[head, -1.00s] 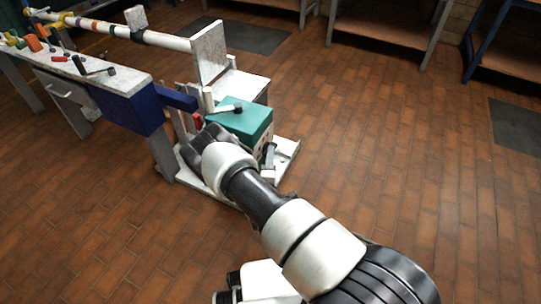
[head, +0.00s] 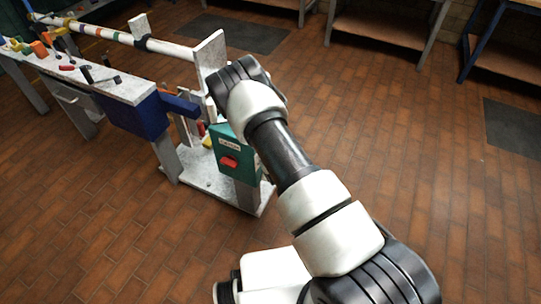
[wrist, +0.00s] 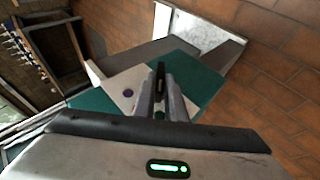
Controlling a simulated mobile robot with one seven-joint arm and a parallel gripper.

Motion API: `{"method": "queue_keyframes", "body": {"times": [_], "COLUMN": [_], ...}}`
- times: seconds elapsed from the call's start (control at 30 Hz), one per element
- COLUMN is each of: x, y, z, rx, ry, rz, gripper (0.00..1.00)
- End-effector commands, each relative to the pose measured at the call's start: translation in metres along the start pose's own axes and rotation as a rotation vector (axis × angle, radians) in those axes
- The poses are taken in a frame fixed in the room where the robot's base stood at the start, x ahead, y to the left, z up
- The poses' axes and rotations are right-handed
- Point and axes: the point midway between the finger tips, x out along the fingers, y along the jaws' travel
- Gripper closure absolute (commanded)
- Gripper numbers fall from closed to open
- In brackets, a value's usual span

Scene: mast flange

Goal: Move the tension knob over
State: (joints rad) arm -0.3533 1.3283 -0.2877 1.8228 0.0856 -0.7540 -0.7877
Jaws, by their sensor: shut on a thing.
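In the wrist view my gripper (wrist: 160,82) reaches over a teal box (wrist: 198,84). Its fingers are close together on a small dark piece, which I take to be the tension knob (wrist: 161,72); the fingers hide most of it. A pale plate with a dark purple round spot (wrist: 128,92) lies beside the fingers on the left. In the head view the teal box (head: 228,146) shows a label and a red part (head: 228,163) on its face. My wrist covers its top, and my fingers and the knob are hidden there.
A long bench (head: 75,76) with a blue block (head: 138,112) and small coloured parts stands to the left. A white upright plate (head: 210,60) and a long pole (head: 165,46) are behind the box.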

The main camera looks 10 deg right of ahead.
Motion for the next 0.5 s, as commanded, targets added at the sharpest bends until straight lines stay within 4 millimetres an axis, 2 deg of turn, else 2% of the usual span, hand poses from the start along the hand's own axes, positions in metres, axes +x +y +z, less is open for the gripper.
{"method": "queue_keyframes", "body": {"times": [0.07, 0.5], "x": [-0.0019, 0.0043], "y": [0.0080, 0.0159], "z": [0.0010, 0.0040], "rx": [0.036, 0.184], "ry": [-0.002, 0.002], "rz": [-0.063, -0.403], "gripper": [1.00, 1.00]}}
